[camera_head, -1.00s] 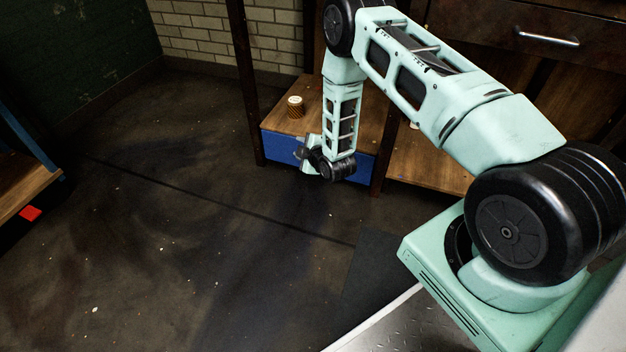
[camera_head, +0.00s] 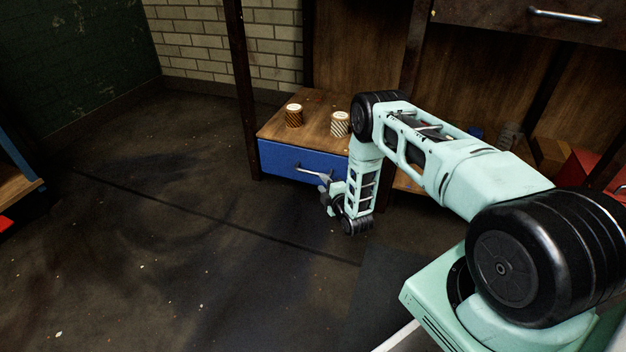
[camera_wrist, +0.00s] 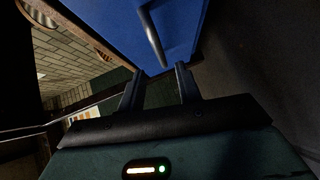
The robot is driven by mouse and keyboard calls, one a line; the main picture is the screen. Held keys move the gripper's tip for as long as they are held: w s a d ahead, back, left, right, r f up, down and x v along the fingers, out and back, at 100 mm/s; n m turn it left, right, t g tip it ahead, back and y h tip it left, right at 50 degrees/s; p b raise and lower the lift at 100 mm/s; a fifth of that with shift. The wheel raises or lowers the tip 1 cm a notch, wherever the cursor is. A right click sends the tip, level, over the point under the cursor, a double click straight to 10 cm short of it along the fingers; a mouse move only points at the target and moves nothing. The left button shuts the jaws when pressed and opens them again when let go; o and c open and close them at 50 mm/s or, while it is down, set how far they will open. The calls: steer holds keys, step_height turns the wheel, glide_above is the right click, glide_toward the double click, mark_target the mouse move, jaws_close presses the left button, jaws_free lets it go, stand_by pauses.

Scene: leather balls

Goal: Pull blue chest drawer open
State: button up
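The blue drawer (camera_head: 285,160) sits low in the wooden shelf unit and looks about flush with it. Its silver handle (camera_head: 312,171) runs across the front, partly hidden behind my arm. My gripper (camera_head: 327,192) is just in front of the handle's right part. In the wrist view the blue drawer front (camera_wrist: 185,25) fills the top, with the handle (camera_wrist: 153,38) pointing down towards my gripper (camera_wrist: 159,71). The two fingers are apart, and the handle's near end shows between the fingertips. I cannot tell whether they touch it.
A dark post (camera_head: 242,90) rises at the drawer's left. The floor (camera_head: 180,220) in front is clear. A red box (camera_head: 590,172) is at the right.

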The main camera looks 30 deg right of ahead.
mark_target(314, 174)
steer(key=w+b, duration=0.1)
steer(key=w, duration=0.1)
steer(key=w+f+b, duration=0.1)
steer(key=w, duration=0.2)
steer(key=w+b, duration=0.1)
steer(key=w, duration=0.1)
steer(key=shift+w+d+f+b, duration=0.2)
steer(key=shift+w+d+b, duration=0.1)
steer(key=shift+d+b, duration=0.1)
steer(key=shift+w+r, duration=0.1)
steer(key=shift+w, duration=0.5)
jaws_close()
